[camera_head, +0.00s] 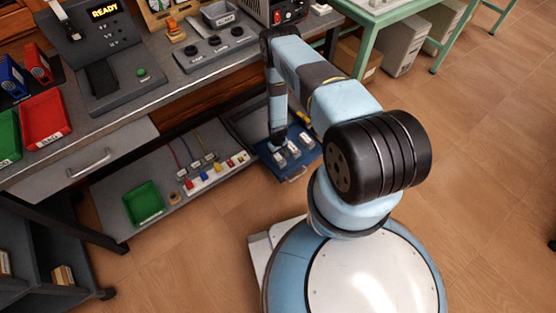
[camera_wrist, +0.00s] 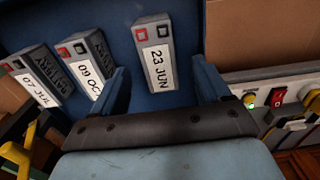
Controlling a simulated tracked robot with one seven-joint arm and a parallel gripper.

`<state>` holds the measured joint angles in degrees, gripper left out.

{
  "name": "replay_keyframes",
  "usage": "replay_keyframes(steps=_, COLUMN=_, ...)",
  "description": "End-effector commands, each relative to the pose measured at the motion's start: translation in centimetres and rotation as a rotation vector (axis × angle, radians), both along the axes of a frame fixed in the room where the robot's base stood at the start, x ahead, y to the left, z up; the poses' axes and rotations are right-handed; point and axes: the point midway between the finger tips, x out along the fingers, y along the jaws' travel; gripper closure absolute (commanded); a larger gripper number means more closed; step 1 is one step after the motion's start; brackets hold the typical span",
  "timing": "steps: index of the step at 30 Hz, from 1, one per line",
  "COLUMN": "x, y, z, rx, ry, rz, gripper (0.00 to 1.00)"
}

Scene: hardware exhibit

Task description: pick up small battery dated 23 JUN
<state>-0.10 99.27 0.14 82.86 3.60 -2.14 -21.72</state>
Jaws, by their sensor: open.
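In the wrist view, the small battery dated 23 JUN (camera_wrist: 157,55) is a grey block with a white label and red and dark squares at its top end. It lies in a blue tray (camera_wrist: 110,18). My gripper (camera_wrist: 165,85) is open, with its blue fingers apart to either side of the battery's lower end; I cannot tell whether they touch it. Beside it lie a battery marked 09 OC (camera_wrist: 88,62) and one marked 07 JUL (camera_wrist: 32,76). In the head view, my gripper (camera_head: 278,138) reaches down over the blue tray (camera_head: 270,160) with its small batteries.
A low shelf left of the tray holds a green bin (camera_head: 143,203) and a power strip (camera_head: 218,174). The workbench edge (camera_head: 160,98) runs above it. A panel with a green light and red switch (camera_wrist: 279,97) is right of the tray.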

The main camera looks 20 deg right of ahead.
Motion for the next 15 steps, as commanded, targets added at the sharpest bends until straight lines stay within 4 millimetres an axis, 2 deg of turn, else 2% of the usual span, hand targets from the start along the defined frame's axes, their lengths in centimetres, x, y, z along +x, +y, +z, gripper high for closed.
replay_keyframes(steps=8, x=0.0, y=0.0, z=-1.4, rx=0.000, ry=0.001, rz=-0.001, gripper=0.24)
replay_keyframes(steps=15, x=0.1, y=-0.1, z=-4.3, rx=0.000, ry=0.000, rz=-0.002, gripper=0.24)
